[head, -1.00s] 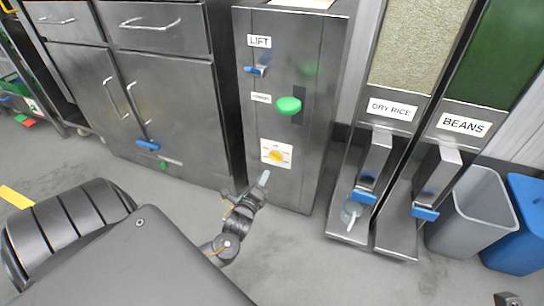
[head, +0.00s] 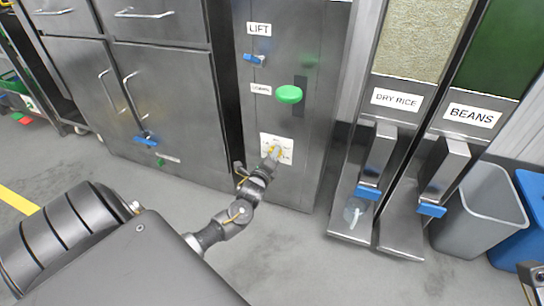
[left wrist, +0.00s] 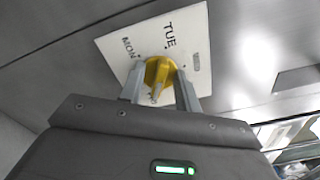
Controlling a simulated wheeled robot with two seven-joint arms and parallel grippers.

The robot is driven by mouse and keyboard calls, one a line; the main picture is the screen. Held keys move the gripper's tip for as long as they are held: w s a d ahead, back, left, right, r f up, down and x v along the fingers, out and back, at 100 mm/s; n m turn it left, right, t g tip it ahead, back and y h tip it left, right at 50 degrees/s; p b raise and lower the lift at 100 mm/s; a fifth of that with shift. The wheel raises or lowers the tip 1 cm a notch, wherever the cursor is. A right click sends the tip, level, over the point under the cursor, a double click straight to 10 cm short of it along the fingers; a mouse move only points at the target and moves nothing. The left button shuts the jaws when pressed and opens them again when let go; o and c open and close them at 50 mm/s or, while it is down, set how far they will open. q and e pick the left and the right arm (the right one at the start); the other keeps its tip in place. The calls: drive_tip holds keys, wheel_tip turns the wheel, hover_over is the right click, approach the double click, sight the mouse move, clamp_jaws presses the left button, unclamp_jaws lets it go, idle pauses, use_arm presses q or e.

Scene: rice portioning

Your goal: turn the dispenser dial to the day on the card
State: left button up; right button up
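The yellow dispenser dial (left wrist: 158,72) sits on a white plate (left wrist: 108,42) lettered MON, TUE and a third day mark in the left wrist view. In the head view the plate (head: 289,158) is low on the steel dispenser (head: 298,190), partly hidden by my gripper. My left gripper (head: 272,157) is at the dial. In the left wrist view its two fingers (left wrist: 161,80) stand either side of the dial, apart from its raised ridge; I see no firm grip. Part of my right gripper (head: 534,278) shows at the lower right edge, fingers unclear. No readable day card shows.
Above the dial are a green knob (head: 289,94) and a blue lever (head: 254,59) under a LIFT label. The dry rice (head: 376,160) and beans (head: 445,165) dispensers stand to the right, then a grey bin (head: 480,215). Steel cabinets are left. The floor in front is clear.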

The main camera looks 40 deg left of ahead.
use_arm(q)
clamp_jaws()
drive_tip(key=shift+r+p, duration=0.1)
drive_tip(key=shift+p, duration=0.2)
